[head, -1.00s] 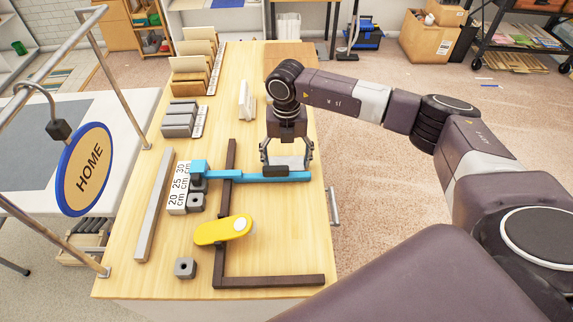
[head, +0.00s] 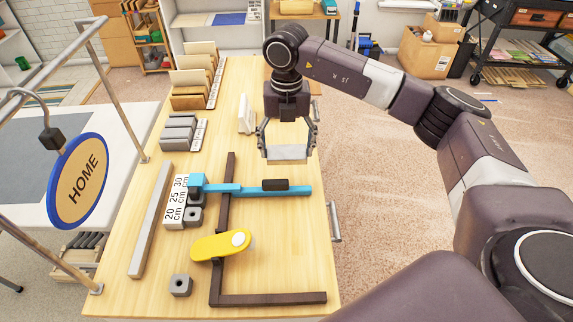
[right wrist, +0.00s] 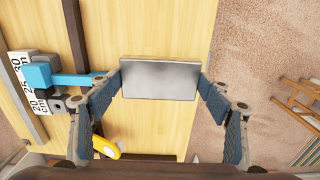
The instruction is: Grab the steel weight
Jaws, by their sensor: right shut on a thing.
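The steel weight (head: 287,154) is a flat grey metal block. It also shows in the right wrist view (right wrist: 160,80), with a finger against each short end. My right gripper (head: 287,148) is shut on it and holds it level above the table, beyond the blue bar. In the right wrist view the gripper's two fingertips (right wrist: 161,86) straddle the block. My left gripper is not in view.
The wooden table (head: 150,270) carries a blue bar (head: 240,190) with a dark pad, a dark frame (head: 270,299), a yellow lever (head: 215,246) and grey blocks (head: 181,285). A HOME sign (head: 80,180) hangs at left. Table space at the back right looks clear.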

